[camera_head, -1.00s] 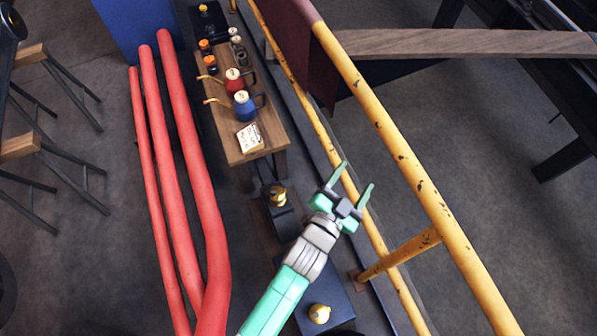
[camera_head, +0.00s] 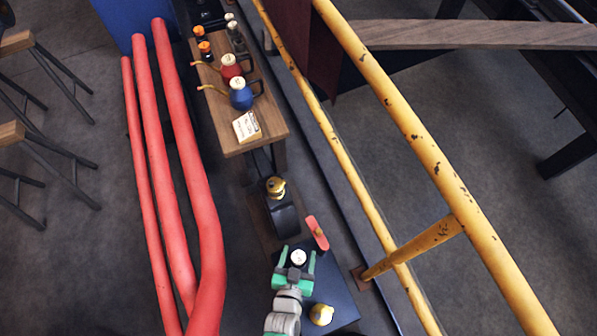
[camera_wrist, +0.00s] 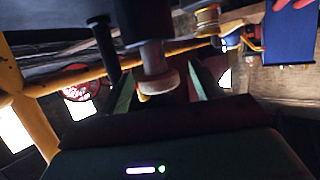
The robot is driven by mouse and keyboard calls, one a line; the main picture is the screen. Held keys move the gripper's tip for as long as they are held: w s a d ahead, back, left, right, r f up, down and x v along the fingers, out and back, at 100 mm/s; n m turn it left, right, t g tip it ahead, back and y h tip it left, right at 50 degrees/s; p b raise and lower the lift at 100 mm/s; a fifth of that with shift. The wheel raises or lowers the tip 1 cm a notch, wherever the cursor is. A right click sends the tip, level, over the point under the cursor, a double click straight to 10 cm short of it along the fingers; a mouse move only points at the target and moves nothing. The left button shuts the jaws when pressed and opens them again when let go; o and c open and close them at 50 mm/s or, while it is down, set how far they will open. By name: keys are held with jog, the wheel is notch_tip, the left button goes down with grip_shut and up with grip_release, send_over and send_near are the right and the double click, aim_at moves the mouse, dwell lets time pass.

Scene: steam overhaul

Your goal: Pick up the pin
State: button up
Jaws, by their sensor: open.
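A small round white-topped piece (camera_head: 298,257), which looks like the pin, stands on the dark box (camera_head: 338,292) in the lower middle of the head view. In the wrist view the likely pin (camera_wrist: 157,84) is a grey shaft with a pale round end, joined to a dark block. My gripper (camera_head: 298,250) is open. Its green fingers stand on either side of the pin, and in the wrist view (camera_wrist: 161,72) gaps show between them and it. I cannot tell the exact depth of the fingers along the shaft.
A red handle (camera_head: 317,232) and a brass-topped fitting (camera_head: 275,187) are close beyond my gripper. A brass knob (camera_head: 321,314) is to its right. A yellow railing (camera_head: 415,135) runs along the right. Red pipes (camera_head: 190,150) run along the left. A wooden bench (camera_head: 262,110) holds several oil cans.

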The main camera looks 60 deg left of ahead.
jog(key=shift+c, duration=0.5)
jog(key=c, duration=1.2)
